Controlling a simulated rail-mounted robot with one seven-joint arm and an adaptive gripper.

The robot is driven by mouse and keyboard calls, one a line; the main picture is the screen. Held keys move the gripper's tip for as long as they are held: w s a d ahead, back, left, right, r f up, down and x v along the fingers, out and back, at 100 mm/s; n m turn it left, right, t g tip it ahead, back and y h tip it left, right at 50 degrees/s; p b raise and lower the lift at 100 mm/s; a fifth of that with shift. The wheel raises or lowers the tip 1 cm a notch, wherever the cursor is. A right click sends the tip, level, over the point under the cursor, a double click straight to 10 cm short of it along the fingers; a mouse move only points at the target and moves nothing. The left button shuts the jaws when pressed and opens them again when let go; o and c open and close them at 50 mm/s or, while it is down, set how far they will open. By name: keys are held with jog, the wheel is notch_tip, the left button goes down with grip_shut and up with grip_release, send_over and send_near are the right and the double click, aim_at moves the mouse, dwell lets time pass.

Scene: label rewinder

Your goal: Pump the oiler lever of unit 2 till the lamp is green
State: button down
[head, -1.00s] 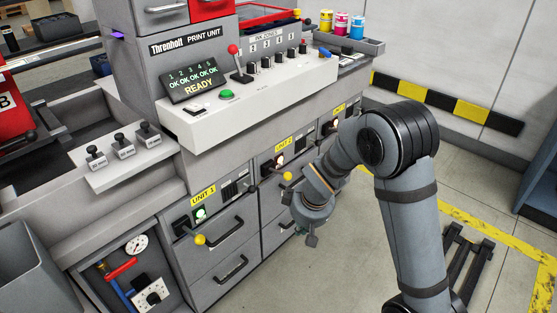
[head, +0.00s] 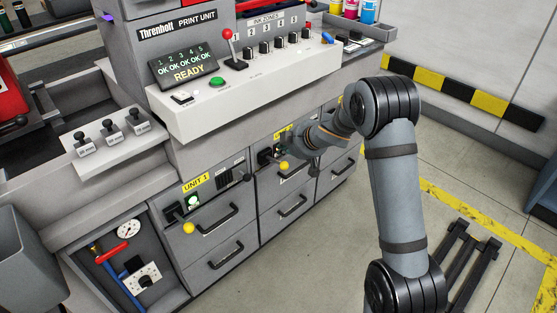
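The unit 2 panel (head: 262,178) is on the front of the print unit, right of unit 1. Its yellow label (head: 281,132) is partly covered by my arm. The oiler lever's yellow knob (head: 284,165) shows just below my gripper (head: 287,150). My gripper is at the unit 2 panel, close above the knob; I cannot tell whether they touch. Its fingers are too small and hidden to tell open or shut. The unit 2 lamp is mostly hidden by the gripper, and its colour is unclear.
Unit 1 (head: 196,182) on the left has a lit green lamp (head: 193,201) and its own yellow knob (head: 188,228). Drawer handles (head: 292,206) stick out below. The console (head: 240,95) overhangs the panels.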

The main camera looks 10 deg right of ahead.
send_over(277, 162)
jog(key=s+a, duration=0.3)
notch_tip(277, 162, down, 7)
jog(key=d+f+b, duration=0.2)
jog(key=d+f, duration=0.1)
jog(key=shift+s, duration=0.4)
